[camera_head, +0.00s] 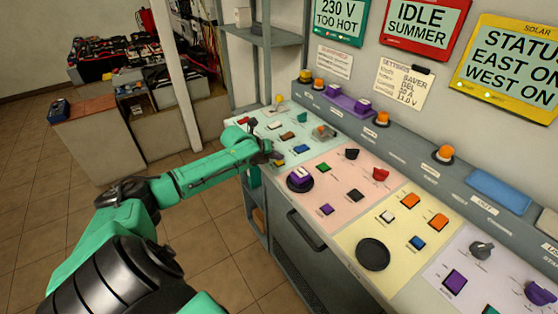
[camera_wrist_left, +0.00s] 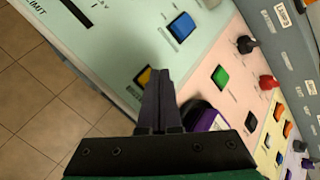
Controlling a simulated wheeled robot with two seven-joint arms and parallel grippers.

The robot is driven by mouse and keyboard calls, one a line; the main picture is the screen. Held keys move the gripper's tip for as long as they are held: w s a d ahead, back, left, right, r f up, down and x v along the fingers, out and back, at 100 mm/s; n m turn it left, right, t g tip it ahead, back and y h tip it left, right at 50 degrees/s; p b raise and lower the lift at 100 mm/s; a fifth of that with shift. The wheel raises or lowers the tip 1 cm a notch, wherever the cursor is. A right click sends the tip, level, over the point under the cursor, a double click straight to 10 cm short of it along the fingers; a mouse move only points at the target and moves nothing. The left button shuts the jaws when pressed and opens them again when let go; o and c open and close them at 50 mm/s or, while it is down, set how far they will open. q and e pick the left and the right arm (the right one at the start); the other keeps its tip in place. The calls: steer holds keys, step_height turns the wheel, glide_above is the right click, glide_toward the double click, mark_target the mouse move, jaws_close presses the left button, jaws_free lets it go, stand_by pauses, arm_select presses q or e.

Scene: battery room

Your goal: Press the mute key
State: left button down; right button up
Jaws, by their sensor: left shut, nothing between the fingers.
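The sloped control desk (camera_head: 345,218) carries several coloured keys, with labels too small to read, so I cannot tell which one is the mute key. My left gripper (camera_head: 272,157) is over the near edge of the pale green panel. In the left wrist view its fingers (camera_wrist_left: 164,76) are shut and empty. Their tips overlap a yellow key (camera_wrist_left: 143,77) and partly hide it; I cannot tell whether they touch it. A blue key (camera_wrist_left: 182,26) lies beyond the tips, and a green key (camera_wrist_left: 220,77) is to their right. My right gripper is out of view.
A purple-topped round control (camera_head: 300,176) stands close to the left gripper. Signs hang on the wall behind. Tiled floor (camera_head: 215,235) lies open left of the desk.

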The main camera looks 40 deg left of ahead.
mark_target(277, 164)
arm_select(q)
steer(key=shift+r, duration=0.35)
steer(key=shift+r, duration=0.15)
step_height(277, 164, up, 5)
steer(key=p, duration=0.4)
steer(key=shift+p, duration=0.3)
steer(key=shift+f, duration=0.2)
